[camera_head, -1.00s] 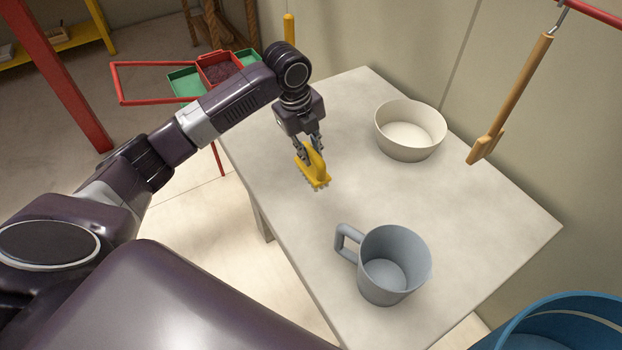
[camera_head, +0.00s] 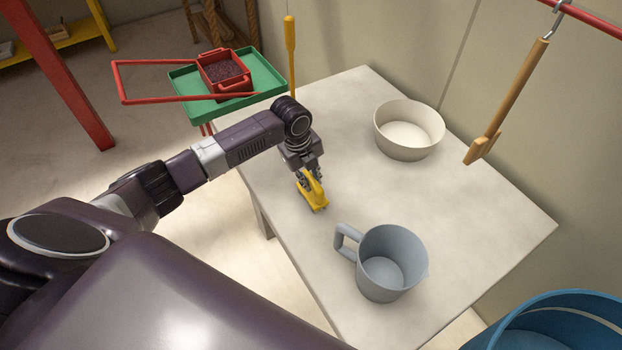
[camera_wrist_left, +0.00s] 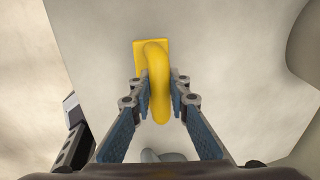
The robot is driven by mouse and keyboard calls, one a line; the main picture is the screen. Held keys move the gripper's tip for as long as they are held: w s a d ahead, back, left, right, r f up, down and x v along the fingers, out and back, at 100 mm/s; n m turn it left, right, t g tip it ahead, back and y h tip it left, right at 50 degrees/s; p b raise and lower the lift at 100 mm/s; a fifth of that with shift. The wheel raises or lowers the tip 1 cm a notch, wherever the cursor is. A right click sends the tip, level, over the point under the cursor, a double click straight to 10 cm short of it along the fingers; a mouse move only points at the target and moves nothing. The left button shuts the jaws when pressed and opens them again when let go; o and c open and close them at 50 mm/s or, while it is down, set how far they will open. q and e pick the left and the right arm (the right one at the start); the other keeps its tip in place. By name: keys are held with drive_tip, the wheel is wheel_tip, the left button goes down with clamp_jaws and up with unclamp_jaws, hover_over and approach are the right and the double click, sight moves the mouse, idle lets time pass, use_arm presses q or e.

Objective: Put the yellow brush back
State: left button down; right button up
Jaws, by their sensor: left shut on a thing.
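The yellow brush (camera_head: 316,199) is in my left gripper (camera_head: 310,180), over the left part of the pale table (camera_head: 470,215). My left gripper is shut on the brush's curved handle, and the brush's base points down. The brush is at or very near the table top; I cannot tell whether it touches. In the left wrist view, the yellow handle (camera_wrist_left: 157,90) lies between the two fingers. My right gripper is not in view.
A grey mug (camera_head: 385,285) stands in front and a cream bowl (camera_head: 400,148) behind on the table. A green tray (camera_head: 270,72) with a red box (camera_head: 232,85) lies beyond the arm.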

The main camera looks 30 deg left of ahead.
sight(304, 193)
use_arm(q)
drive_tip(key=shift+f, duration=0.1)
drive_tip(key=c, duration=1.8)
unclamp_jaws()
drive_tip(key=shift+c, duration=0.2)
drive_tip(key=shift+r, duration=0.3)
wheel_tip(304, 193, up, 12)
drive_tip(key=s+a+b, duration=0.1)
drive_tip(key=s+b, duration=0.1)
drive_tip(key=shift+f, duration=0.25)
drive_tip(key=shift+a, duration=0.1)
